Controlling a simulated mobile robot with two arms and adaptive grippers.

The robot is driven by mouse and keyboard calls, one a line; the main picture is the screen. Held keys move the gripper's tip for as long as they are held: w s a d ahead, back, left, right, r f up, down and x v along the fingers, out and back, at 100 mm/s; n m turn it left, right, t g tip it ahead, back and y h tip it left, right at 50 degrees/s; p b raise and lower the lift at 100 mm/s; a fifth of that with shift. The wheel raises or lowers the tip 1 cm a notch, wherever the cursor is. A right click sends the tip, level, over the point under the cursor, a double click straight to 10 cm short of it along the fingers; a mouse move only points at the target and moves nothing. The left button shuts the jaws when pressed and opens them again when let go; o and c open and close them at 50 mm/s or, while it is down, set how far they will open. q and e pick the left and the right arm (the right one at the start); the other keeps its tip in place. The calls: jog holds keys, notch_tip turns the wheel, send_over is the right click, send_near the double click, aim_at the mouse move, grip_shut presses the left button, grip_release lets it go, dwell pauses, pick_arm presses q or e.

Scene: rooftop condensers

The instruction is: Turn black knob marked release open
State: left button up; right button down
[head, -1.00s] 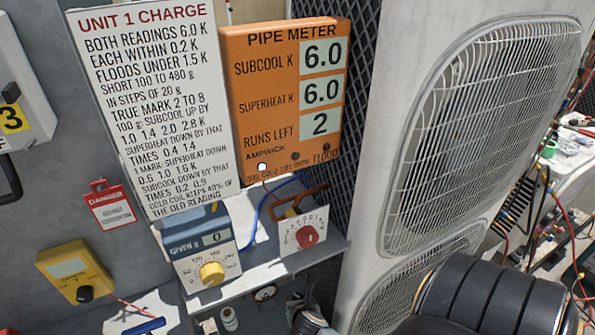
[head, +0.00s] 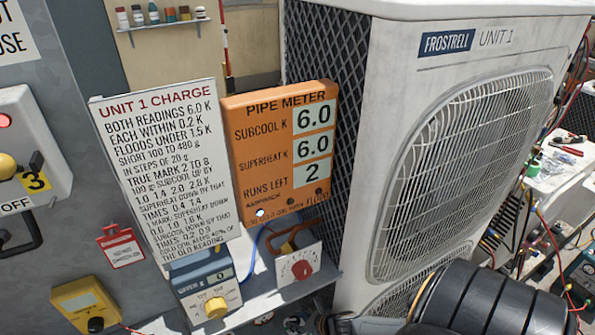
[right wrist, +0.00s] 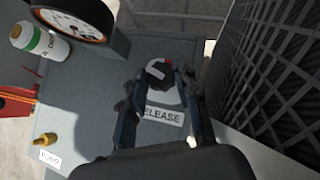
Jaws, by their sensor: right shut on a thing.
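The black knob (right wrist: 160,72) shows in the right wrist view, with a red and white mark beside its top. It sits on a grey panel above a white label (right wrist: 165,115) on which "ELEASE" can be read, its first letter covered by a finger. My right gripper (right wrist: 159,84) is shut on the knob, one finger on each side. In the head view only part of my right arm (head: 490,300) shows at the bottom right, and the knob is hidden. My left gripper is not in view.
The orange pipe meter (head: 285,150) reads 6.0, 6.0 and 2 runs left. A white charge card (head: 160,170) stands beside it. A dial gauge (right wrist: 72,18), a small bottle (right wrist: 40,45) and a brass part (right wrist: 46,139) surround the knob. A black mesh wall (right wrist: 275,80) stands close right.

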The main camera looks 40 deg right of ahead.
dwell(0.4)
jog(key=c, duration=1)
grip_release()
jog(key=shift+w, duration=0.15)
jog(key=shift+d+v, duration=0.15)
jog(key=shift+v, duration=2.85)
jog(key=shift+d+v, duration=0.15)
jog(key=shift+v, duration=2.85)
